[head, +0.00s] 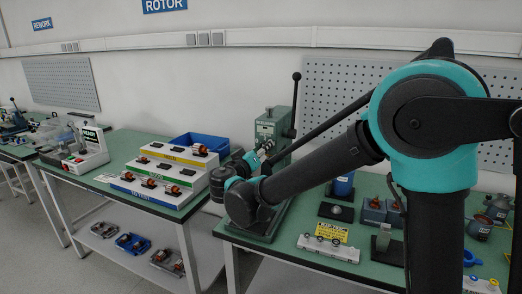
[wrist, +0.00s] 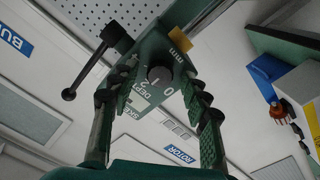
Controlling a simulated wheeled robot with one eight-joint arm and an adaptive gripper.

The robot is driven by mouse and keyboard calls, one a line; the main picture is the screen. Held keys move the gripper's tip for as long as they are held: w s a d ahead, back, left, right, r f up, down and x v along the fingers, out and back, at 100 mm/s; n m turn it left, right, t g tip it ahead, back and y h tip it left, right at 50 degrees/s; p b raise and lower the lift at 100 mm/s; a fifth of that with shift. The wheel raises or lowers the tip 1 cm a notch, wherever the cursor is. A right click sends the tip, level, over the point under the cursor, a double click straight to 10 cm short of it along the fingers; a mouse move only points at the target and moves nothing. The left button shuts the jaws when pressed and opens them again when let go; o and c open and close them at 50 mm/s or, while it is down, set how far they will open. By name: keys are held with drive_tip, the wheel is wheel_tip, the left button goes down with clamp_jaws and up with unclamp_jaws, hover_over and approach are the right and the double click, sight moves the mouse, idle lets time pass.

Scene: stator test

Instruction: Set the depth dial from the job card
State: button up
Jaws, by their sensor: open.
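The green press (head: 272,122) stands at the back of the right-hand bench with its black-knobbed lever raised. In the wrist view its green body (wrist: 150,48) appears steeply tilted. The dark round depth dial (wrist: 159,76) is on its face, beside the white marks 0, 1, 2, "mm" and "DEPTH". My gripper (wrist: 158,92) is open, its fingers on either side of the dial; I cannot tell whether they touch it. In the head view my gripper (head: 257,158) is at the press front, and the dial is hidden.
The press lever (wrist: 88,68) sticks out left in the wrist view. A tiered rack (head: 165,172) with several rotors and a blue bin (head: 200,142) stand on the left bench. Blocks, a fixture (head: 328,249) and pots crowd the right bench.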

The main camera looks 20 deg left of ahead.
clamp_jaws()
idle(0.4)
drive_tip(key=shift+n, duration=0.3)
drive_tip(key=n, duration=1.1)
drive_tip(key=shift+f, duration=0.1)
drive_tip(key=shift+n, duration=0.3)
idle(0.3)
unclamp_jaws()
